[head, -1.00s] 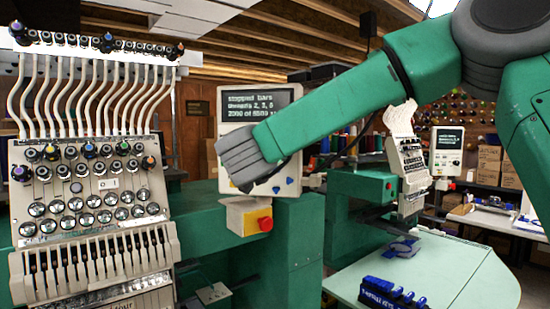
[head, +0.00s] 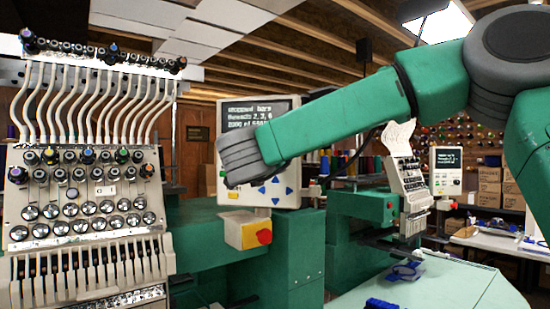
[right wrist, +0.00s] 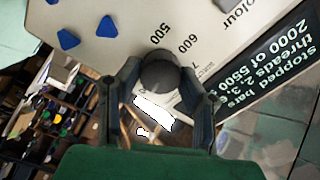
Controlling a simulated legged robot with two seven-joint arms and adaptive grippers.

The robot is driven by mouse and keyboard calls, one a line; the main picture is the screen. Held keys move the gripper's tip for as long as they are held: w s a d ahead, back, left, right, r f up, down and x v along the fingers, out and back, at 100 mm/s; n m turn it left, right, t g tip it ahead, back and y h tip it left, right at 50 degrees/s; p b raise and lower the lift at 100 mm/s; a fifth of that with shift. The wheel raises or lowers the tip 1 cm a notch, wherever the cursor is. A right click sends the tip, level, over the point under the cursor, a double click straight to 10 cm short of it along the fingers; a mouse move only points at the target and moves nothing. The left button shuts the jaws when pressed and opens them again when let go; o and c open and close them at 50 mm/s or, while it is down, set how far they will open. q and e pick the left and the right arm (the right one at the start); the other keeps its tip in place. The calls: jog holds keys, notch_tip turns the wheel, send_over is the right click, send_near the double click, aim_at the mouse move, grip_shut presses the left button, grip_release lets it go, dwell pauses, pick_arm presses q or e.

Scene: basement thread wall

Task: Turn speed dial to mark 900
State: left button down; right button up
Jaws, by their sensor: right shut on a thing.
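The speed dial (right wrist: 160,70) is a dark round knob on the pale control panel, in the right wrist view. Printed marks 500, 600 and part of a 7 show beside it; a 900 mark is not visible. I see no clear pointer on the knob. My right gripper (right wrist: 160,78) has its two dark fingers on either side of the knob, shut on it. In the head view my right gripper (head: 241,160) covers the left part of the control panel (head: 285,170) and hides the dial. My left gripper is not in view.
The panel has a dark text screen (head: 257,113) and blue buttons (head: 289,190). A yellow box with a red button (head: 264,237) sits below it. The embroidery head with thread tubes (head: 85,200) stands close on the left. A pale table (head: 440,290) is at the lower right.

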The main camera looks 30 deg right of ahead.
jog(key=shift+f, duration=0.45)
jog(key=o, duration=0.9)
jog(key=shift+o, duration=1.2)
jog(key=shift+w, duration=0.1)
jog(key=shift+w+r, duration=0.15)
jog(key=v, duration=1.2)
jog(key=shift+w, duration=0.1)
